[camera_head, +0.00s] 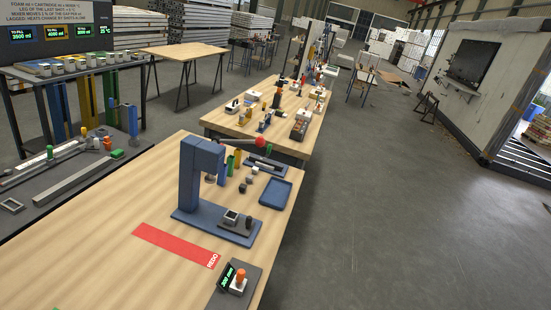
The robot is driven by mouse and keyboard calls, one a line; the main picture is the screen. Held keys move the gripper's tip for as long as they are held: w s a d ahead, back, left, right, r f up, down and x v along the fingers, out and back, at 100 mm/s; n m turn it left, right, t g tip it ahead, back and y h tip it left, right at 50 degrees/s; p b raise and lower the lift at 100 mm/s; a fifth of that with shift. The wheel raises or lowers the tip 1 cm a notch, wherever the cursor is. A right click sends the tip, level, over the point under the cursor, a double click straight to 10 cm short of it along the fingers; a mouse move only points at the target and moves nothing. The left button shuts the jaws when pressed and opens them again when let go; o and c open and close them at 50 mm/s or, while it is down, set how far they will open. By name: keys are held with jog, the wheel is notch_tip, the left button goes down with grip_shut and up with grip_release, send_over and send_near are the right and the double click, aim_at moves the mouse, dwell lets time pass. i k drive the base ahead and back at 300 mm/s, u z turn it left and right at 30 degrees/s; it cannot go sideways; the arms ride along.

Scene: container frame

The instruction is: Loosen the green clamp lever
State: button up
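No part of my gripper shows in the head camera view. I cannot make out for certain which piece is the green clamp lever. A small green piece (117,154) lies at the right end of the dark left bench, near a blue upright fixture (131,119). Another small green piece (50,151) stands on the same bench, further left, by a long grey rail.
The wooden table (95,245) carries a blue press (202,160) with a red-ball lever (260,142), a blue tray (276,193), a red REDO strip (175,246) and an orange-button box (240,281). A second cluttered table (230,123) stands behind. Open grey floor lies right.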

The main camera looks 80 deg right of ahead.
aim_at(270, 146)
jog(key=z, duration=3.15)
jog(key=i, duration=5.75)
